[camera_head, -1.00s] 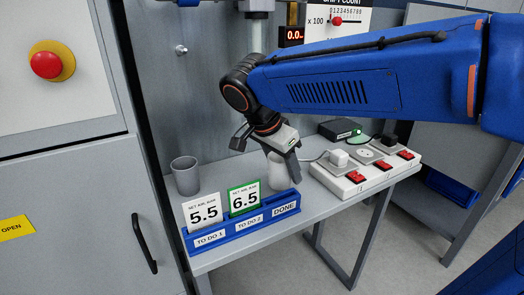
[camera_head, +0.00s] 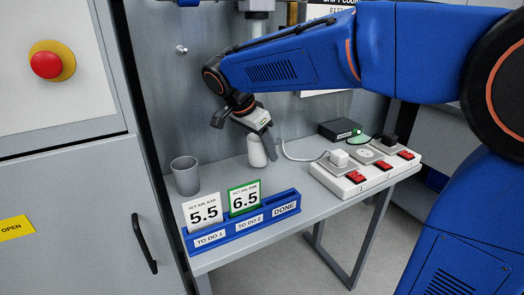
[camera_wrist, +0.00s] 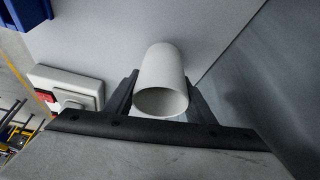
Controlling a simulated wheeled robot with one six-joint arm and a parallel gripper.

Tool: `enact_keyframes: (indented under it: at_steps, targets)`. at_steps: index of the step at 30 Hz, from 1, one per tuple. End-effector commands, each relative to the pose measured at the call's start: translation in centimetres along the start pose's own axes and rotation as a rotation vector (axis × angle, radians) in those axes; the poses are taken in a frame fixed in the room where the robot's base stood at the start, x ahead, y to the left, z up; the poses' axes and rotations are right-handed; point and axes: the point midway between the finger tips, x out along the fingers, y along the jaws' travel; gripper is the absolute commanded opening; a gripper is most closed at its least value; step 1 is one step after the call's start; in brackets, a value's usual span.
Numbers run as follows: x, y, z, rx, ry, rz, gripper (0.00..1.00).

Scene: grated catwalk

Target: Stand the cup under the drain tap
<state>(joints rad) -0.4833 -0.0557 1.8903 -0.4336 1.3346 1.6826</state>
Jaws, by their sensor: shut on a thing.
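A white cup (camera_head: 257,154) is held between the fingers of my gripper (camera_head: 262,143). In the wrist view, the cup (camera_wrist: 163,80) sits between the two dark fingers (camera_wrist: 161,98), its open rim toward the camera. It looks upright in the head view, low over the back of the grey bench; I cannot tell whether its base touches. The drain tap seems to be the lower end of the pale vertical fitting (camera_head: 257,27) on the back panel, above and behind my gripper. Its lower part is partly hidden by my arm.
A grey tumbler (camera_head: 185,176) stands on the bench at left. A blue card rack (camera_head: 245,226) with 5.5 and 6.5 cards lines the front edge. A power strip (camera_head: 352,184) with plugs and a black box (camera_head: 340,130) with a green light are at right.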

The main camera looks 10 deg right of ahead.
Motion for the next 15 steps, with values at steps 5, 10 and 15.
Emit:
enact_keyframes:
  at_steps: [5, 10, 15]
  targets:
    - [1.1, -0.5, 0.4, 0.0, 0.0, 0.0, 0.28]
    - [1.1, -0.5, 0.4, 0.001, 0.0, -0.001, 0.28]
    - [1.4, -0.5, 0.5, 0.0, 0.0, 0.0, 0.28]
